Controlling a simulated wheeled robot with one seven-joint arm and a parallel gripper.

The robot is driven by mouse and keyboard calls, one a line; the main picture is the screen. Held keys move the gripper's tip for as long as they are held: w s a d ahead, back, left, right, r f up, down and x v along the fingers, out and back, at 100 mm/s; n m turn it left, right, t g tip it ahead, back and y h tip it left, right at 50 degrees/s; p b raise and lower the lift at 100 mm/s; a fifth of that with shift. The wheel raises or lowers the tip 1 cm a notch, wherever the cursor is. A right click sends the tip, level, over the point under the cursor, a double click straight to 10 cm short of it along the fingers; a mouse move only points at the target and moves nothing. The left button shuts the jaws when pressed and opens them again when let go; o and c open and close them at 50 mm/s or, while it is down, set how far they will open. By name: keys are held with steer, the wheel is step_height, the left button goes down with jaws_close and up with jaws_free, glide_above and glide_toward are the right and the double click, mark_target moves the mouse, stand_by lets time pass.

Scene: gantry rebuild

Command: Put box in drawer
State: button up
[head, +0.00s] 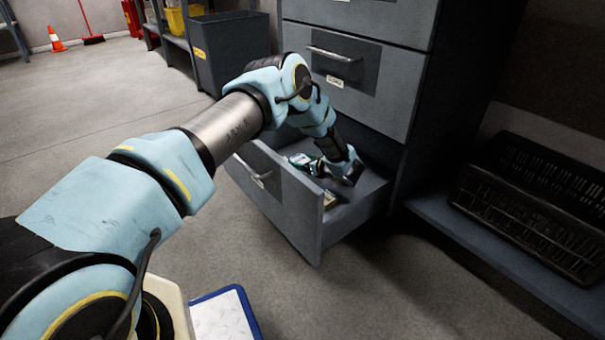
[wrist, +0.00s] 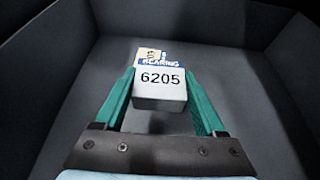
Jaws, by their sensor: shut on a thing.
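The box (wrist: 160,92) is small and pale, marked "6205", with a blue "BEARING" band. My gripper (wrist: 160,84) has its two green fingers against the box's left and right sides, shut on it. The drawer (head: 293,201) is the lowest visible one and is pulled open. In the head view my gripper (head: 308,163) is down inside the drawer. In the wrist view the dark drawer walls (wrist: 60,62) surround the box. I cannot tell whether the box touches the drawer floor. A small tan and pale patch shows inside the drawer near its front; I cannot tell what it is.
The grey cabinet (head: 375,85) rises behind the open drawer, its upper drawers shut. A black crate (head: 535,195) sits on a low shelf at the right. A dark bin (head: 232,50) stands at the back. The floor left of the drawer is clear.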

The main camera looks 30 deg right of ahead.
steer(key=shift+f+b, duration=0.6)
steer(key=shift+f, duration=1)
steer(key=shift+f+b, duration=0.5)
steer(key=shift+f, duration=0.15)
steer(key=o, duration=1.5)
steer(key=shift+c, duration=0.2)
